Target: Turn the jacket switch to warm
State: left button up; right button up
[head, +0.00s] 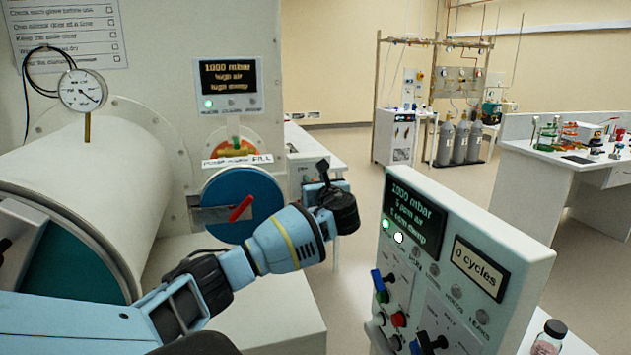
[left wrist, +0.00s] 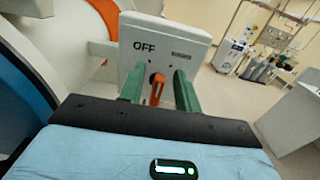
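In the left wrist view the jacket switch is an orange handle (left wrist: 157,90) on the front of a white box (left wrist: 155,38). The box carries the word OFF at left and a smaller label at right that is too blurred to read. The handle hangs roughly straight down. My left gripper (left wrist: 158,92) is open, with one green finger on each side of the handle and a visible gap to both. In the head view my left arm reaches to the white box (head: 308,168), and my left fingers (head: 323,168) are mostly hidden. My right gripper is not in view.
A blue round door (head: 236,190) with a red handle is left of my wrist. A control panel (head: 470,225) with knobs stands at right front. A large cylinder (head: 75,180) with a gauge is at left. Open floor (head: 345,160) lies behind the box.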

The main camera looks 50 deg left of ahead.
pick_arm(q)
jog(key=shift+w+a+f, duration=0.1)
jog(key=shift+w+a, duration=0.15)
jog(key=shift+a, duration=0.25)
grip_shut()
jog(key=shift+d+m, duration=0.1)
jog(key=shift+m, duration=0.3)
jog(key=shift+w+m, duration=0.15)
jog(key=shift+m, duration=0.35)
jog(key=shift+w+d+f+m, duration=0.1)
jog(key=shift+w+m, duration=0.1)
jog(key=shift+m, duration=0.85)
jog(key=shift+w+d+f+m, duration=0.1)
jog(key=shift+w+m, duration=0.05)
jog(key=shift+m, duration=0.9)
